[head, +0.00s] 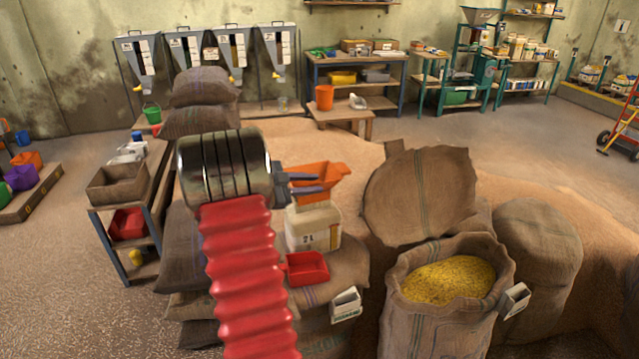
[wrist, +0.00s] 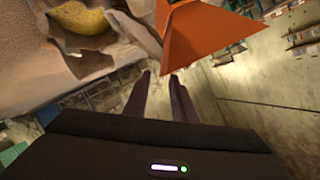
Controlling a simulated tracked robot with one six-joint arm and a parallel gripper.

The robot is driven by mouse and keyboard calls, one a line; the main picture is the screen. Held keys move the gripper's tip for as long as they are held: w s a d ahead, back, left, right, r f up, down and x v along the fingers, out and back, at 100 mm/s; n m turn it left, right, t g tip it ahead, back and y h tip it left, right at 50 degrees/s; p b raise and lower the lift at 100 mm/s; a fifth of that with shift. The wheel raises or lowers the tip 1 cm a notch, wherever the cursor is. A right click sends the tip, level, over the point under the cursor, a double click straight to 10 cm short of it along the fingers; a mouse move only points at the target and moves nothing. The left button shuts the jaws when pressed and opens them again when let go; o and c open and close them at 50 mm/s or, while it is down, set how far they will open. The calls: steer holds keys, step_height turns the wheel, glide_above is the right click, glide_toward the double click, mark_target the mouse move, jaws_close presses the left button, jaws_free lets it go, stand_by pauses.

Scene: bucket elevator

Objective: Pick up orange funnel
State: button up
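The orange funnel (head: 326,171) sits on top of a pale container (head: 314,232) marked with a number, in the middle of the head view. Its flared side shows large at the top of the wrist view (wrist: 205,42). My gripper (head: 322,183) comes in from the left, and its two dark fingers overlap the funnel's left side in the head view. In the wrist view the fingers (wrist: 159,76) are apart with a gap between them, and no part of the funnel shows in that gap. The funnel lies beyond the tips and to the right. Contact cannot be told.
A red tray (head: 307,268) lies on the sacks in front of the container. An open sack of yellow grain (head: 447,281) stands at the right, with a round sack (head: 420,195) behind it. A shelf (head: 142,215) with bins stands left of my arm.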

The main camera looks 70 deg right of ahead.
mark_target(327, 183)
steer(key=shift+s+d+f, duration=0.25)
steer(key=shift+s+d, duration=0.15)
steer(key=shift+d, duration=0.1)
steer(key=shift+x, duration=2.6)
steer(key=shift+w, duration=0.1)
steer(key=shift+c, duration=0.4)
jaws_close()
